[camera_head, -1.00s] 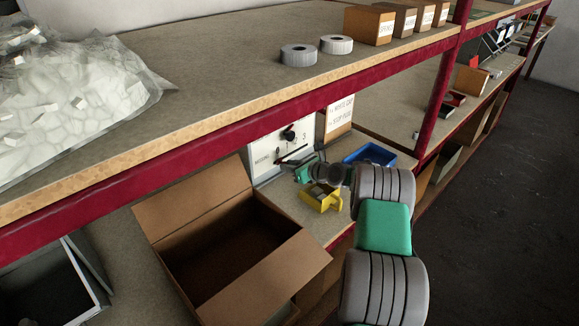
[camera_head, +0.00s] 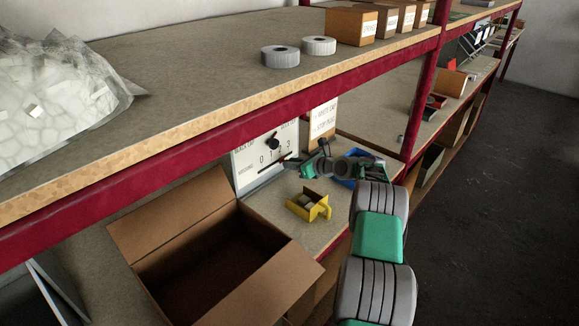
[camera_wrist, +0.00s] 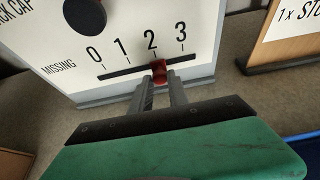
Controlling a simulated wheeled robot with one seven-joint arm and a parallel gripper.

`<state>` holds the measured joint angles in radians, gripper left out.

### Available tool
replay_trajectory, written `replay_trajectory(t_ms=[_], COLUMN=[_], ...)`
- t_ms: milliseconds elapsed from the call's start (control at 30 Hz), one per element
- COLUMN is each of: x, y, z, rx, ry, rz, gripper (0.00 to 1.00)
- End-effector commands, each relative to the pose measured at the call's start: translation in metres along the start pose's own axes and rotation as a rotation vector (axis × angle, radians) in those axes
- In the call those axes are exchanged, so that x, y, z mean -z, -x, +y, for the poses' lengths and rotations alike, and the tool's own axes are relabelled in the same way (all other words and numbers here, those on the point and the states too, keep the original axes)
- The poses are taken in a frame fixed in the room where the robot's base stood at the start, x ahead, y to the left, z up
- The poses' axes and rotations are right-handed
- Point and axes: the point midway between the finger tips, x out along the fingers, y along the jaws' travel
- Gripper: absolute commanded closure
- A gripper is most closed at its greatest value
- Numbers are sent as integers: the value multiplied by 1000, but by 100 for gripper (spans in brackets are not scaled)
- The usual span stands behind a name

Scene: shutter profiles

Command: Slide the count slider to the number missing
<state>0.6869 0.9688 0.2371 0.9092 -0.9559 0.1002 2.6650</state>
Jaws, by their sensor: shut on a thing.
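The white count board (camera_head: 255,150) stands upright at the back of the lower shelf. In the wrist view the board (camera_wrist: 60,45) shows a black slot (camera_wrist: 120,72) labelled MISSING with the numbers 0, 1, 2 and 3 above it. The red slider knob (camera_wrist: 159,70) sits in the slot just below and slightly right of the 2, left of the 3. My gripper (camera_wrist: 162,80) is shut on the knob, one finger on each side. In the head view my gripper (camera_head: 302,165) is at the board's right side, small and partly hidden by its own wrist.
A black round knob (camera_wrist: 86,14) is above the slot. A yellow bin (camera_head: 310,206) with small parts, a blue tray (camera_head: 350,183) and an open cardboard box (camera_head: 155,235) are nearby. The red-edged upper shelf (camera_head: 220,135) overhangs. A sign board (camera_head: 323,122) stands to the right.

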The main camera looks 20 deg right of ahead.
Motion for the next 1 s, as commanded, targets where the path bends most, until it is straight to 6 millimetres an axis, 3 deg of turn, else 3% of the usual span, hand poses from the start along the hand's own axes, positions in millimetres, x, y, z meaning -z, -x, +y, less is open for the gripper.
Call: replay_trajectory(t_ms=[33, 67, 300, 633, 1000], x=[0, 0, 0, 0, 0], y=[0, 0, 0, 7, 72], z=[1, 1, 0, -1, 0], rx=[-2, -2, -1, 1, 1], ry=[0, 0, -1, -1, -1], rz=[0, 0, 0, 0, -1], gripper=[100, 79, 59, 58, 58])
